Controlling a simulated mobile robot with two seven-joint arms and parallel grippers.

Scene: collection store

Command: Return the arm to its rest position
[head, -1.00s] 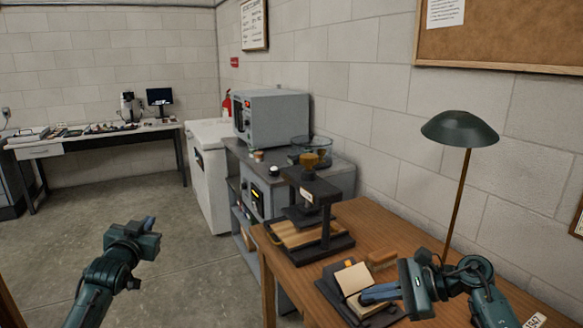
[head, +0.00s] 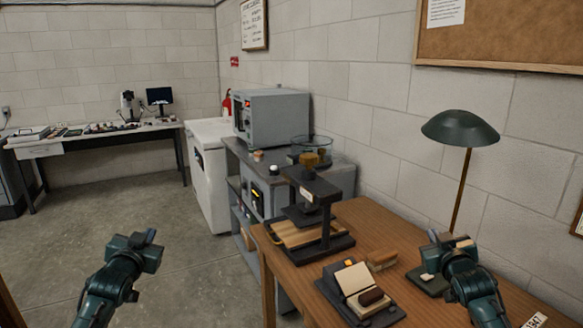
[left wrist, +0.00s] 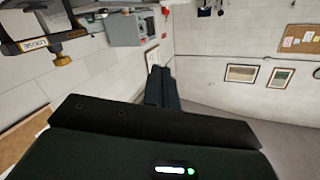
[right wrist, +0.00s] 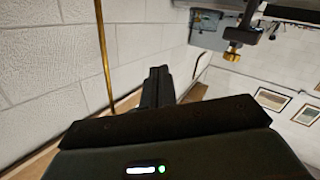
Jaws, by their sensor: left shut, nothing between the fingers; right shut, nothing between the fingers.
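My left gripper (head: 150,240) is raised over open floor at the lower left of the head view. Its closed fingers (left wrist: 160,88) show in the left wrist view with nothing between them. My right gripper (head: 440,238) is raised above the right part of the wooden table (head: 385,222), in front of the lamp. Its closed fingers (right wrist: 157,85) show in the right wrist view, empty. Both arms are bent up in a similar posture, apart from the things on the table.
A dark tray (head: 335,297) with an open box and a dark block lies on the table, left of my right arm. A black press (head: 320,205) stands behind it. The green lamp (head: 460,128) rises close behind my right gripper. The floor (head: 190,275) between arm and table is clear.

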